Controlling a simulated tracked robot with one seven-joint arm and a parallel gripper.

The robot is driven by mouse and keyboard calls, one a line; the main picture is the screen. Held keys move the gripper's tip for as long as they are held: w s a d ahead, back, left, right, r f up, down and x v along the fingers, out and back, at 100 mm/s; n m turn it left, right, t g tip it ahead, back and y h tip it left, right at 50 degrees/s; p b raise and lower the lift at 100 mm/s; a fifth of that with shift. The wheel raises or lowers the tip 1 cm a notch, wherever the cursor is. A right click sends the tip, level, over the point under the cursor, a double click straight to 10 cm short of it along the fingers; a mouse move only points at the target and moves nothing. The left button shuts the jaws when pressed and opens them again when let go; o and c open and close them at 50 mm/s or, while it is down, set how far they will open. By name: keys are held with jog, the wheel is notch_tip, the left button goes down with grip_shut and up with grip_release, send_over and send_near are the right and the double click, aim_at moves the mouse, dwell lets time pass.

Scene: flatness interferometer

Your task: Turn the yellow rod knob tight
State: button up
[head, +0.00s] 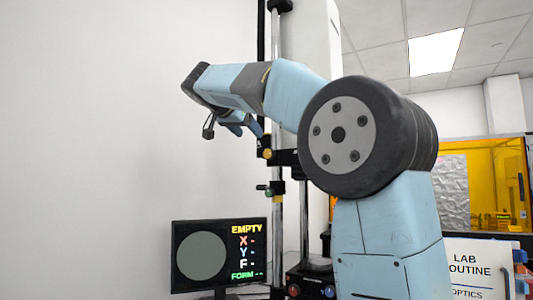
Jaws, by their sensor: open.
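The yellow rod knob (267,154) is a small round knob on a black clamp (285,157) on the upright metal rod (277,90). My gripper (246,128) is up and to the left of the knob, close to it in the picture and apart from it. Its light blue fingers point down and to the right. It is open, with nothing seen between the fingers. My own arm hides part of the rod and of the instrument to the right of the clamp.
Below left, a monitor (219,256) reads EMPTY. A black base unit with knobs (311,280) stands at the bottom. A sign (477,268) is at right. The space left of the rod is clear.

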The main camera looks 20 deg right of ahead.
aim_at(267, 152)
jog(key=x, duration=1.3)
jog(key=shift+w+d+f, duration=0.1)
jog(key=shift+d+f, duration=0.05)
jog(key=shift+d, duration=0.2)
jog(key=c, duration=1.1)
